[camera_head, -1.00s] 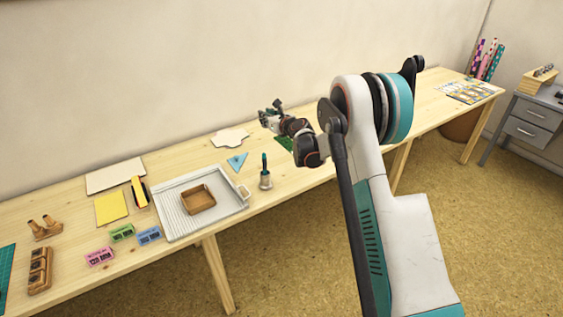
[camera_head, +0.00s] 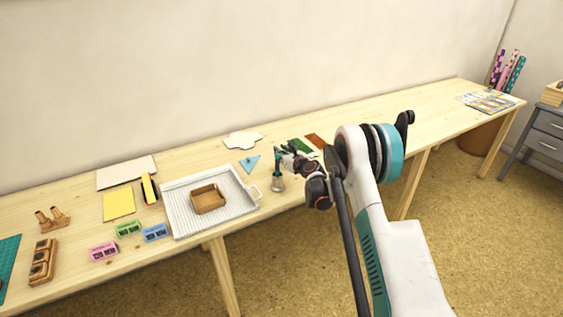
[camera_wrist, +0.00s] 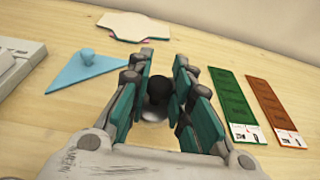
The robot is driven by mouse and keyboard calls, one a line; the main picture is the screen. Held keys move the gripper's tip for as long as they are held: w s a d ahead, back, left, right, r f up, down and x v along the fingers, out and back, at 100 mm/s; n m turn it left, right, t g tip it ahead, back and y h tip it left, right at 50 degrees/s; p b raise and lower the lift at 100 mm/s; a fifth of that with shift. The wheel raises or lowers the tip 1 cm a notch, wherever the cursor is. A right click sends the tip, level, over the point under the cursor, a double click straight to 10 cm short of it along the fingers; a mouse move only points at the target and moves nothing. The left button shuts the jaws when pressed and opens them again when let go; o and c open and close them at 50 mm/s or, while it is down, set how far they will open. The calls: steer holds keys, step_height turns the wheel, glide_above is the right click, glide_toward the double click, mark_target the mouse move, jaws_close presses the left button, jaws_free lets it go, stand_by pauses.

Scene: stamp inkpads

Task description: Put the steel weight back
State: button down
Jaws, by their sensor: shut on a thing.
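The steel weight (camera_head: 278,185) stands on the table just right of the ribbed tray, its grey metal body showing below my gripper (camera_head: 281,160). In the wrist view, its dark rounded knob (camera_wrist: 159,91) sits between the teal finger pads of my gripper (camera_wrist: 160,100), with a bit of pale metal below it. My gripper is shut on the weight's upper part. The weight looks upright; whether its base touches the wood is hard to tell.
The ribbed tray (camera_head: 238,210) holds a small wooden box (camera_head: 208,199). A blue triangle (camera_wrist: 88,75) with a knob lies left of my gripper; green (camera_wrist: 238,103) and brown (camera_wrist: 270,103) strips lie right. A white shaped plate (camera_wrist: 135,26) lies behind. Bare wood surrounds the weight.

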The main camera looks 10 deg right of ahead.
steer(key=shift+f+b, duration=0.5)
steer(key=shift+f, duration=1.2)
steer(key=shift+f, duration=0.15)
steer(key=c, duration=1.4)
jaws_free()
steer(key=shift+c, duration=0.2)
steer(key=shift+r, duration=0.2)
steer(key=shift+s+d+r, duration=0.1)
steer(key=shift+s+d, duration=0.05)
steer(key=shift+s, duration=0.2)
steer(key=p+v, duration=0.3)
steer(key=v, duration=0.8)
steer(key=shift+s, duration=0.1)
steer(key=shift+s, duration=0.1)
